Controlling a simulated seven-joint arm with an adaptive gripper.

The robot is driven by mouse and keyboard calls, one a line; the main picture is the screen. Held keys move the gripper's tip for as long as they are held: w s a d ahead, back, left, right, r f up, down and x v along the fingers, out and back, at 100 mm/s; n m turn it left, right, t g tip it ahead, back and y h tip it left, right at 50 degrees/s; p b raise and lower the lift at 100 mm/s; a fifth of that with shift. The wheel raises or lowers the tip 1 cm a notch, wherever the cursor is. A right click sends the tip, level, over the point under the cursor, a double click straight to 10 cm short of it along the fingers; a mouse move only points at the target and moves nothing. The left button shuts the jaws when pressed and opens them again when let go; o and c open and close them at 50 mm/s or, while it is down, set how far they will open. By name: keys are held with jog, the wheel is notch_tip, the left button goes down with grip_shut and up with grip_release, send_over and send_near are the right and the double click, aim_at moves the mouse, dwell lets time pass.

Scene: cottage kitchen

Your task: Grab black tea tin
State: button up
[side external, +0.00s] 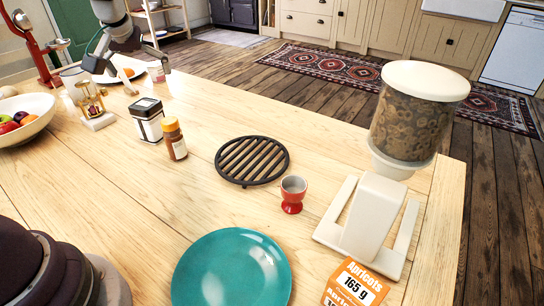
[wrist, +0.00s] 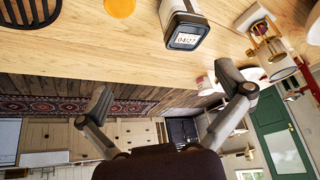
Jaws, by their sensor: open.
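A boxy tin (side external: 147,119) with pale sides and a black top stands upright on the wooden table, left of an amber jar. It looks like the tea tin, though I cannot read its name. In the wrist view the tin (wrist: 186,25) is at the top, with a small label reading like 04/27 on its top. My gripper (side external: 131,72) is beyond the tin, toward the table's far edge, and apart from it. In the wrist view my gripper (wrist: 165,87) has its fingers spread wide with nothing between them.
The amber jar (side external: 174,139) stands close right of the tin, an hourglass (side external: 92,104) to its left. A fruit bowl (side external: 26,132), black trivet (side external: 251,160), red egg cup (side external: 292,194), teal plate (side external: 232,270) and cereal dispenser (side external: 372,215) are also on the table.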

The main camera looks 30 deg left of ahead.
jog(key=n+y, duration=0.1)
jog(key=y, duration=0.1)
send_near(145, 105)
jog(key=w+a, duration=0.2)
jog(key=shift+g, duration=0.4)
jog(key=x, duration=0.6)
jog(key=s+d+f+x, duration=0.1)
jog(key=x, duration=0.3)
jog(key=shift+d, duration=0.1)
jog(key=c, duration=1)
